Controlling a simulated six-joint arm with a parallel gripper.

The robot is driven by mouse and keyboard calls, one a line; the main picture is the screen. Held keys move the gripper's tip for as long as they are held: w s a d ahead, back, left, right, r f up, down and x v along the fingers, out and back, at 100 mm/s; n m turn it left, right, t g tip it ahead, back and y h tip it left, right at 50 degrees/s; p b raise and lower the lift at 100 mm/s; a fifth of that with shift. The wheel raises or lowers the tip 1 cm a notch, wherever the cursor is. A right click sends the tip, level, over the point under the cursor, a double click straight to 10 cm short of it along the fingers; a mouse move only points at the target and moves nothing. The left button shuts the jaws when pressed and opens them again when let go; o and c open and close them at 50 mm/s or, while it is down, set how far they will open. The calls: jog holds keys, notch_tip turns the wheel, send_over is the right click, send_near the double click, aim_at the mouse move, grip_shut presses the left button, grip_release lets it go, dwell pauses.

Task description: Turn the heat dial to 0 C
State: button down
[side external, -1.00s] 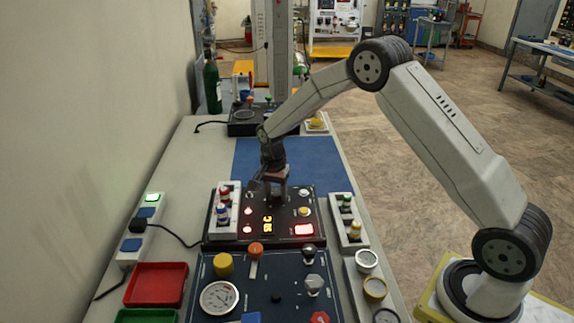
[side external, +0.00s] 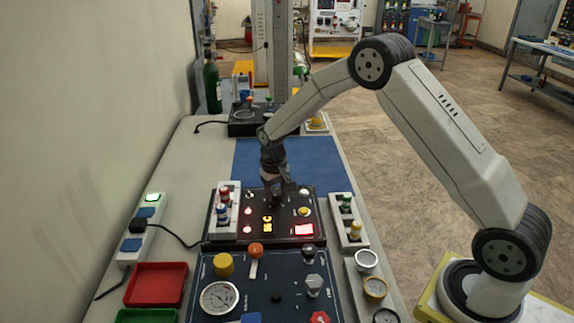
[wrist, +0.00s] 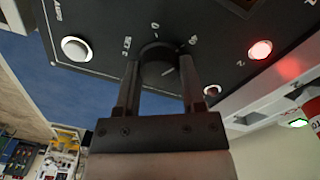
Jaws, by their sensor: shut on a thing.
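The black heat dial (wrist: 157,72) sits on the black control panel (side external: 232,241), with small white marks on the panel around it. A pale pointer line shows on the dial's face in the wrist view. My gripper (wrist: 159,66) has one finger on each side of the dial and is shut on it. In the side view my gripper (side external: 277,198) points down at the panel's upper middle and hides most of the dial. A yellow lit display (side external: 267,225) is below the dial; its digits are too small to read surely.
Lit red lamps (side external: 248,211) and a red lit switch (side external: 304,230) are on the panel. White racks with coloured pieces stand left (side external: 225,222) and right (side external: 350,232). A blue panel (side external: 230,268) with knobs and a gauge is in front. The blue mat (side external: 320,163) behind is clear.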

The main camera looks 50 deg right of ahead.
aim_at(277, 194)
jog(key=n, duration=0.5)
jog(key=shift+n, duration=0.3)
jog(key=n, duration=0.5)
jog(key=shift+n+t, duration=0.3)
jog(key=shift+c, duration=0.9)
grip_release()
jog(key=shift+r, duration=0.15)
jog(key=shift+s+a+r, duration=0.1)
jog(key=shift+s+r, duration=0.05)
jog(key=shift+r, duration=3.65)
jog(key=shift+s, duration=0.1)
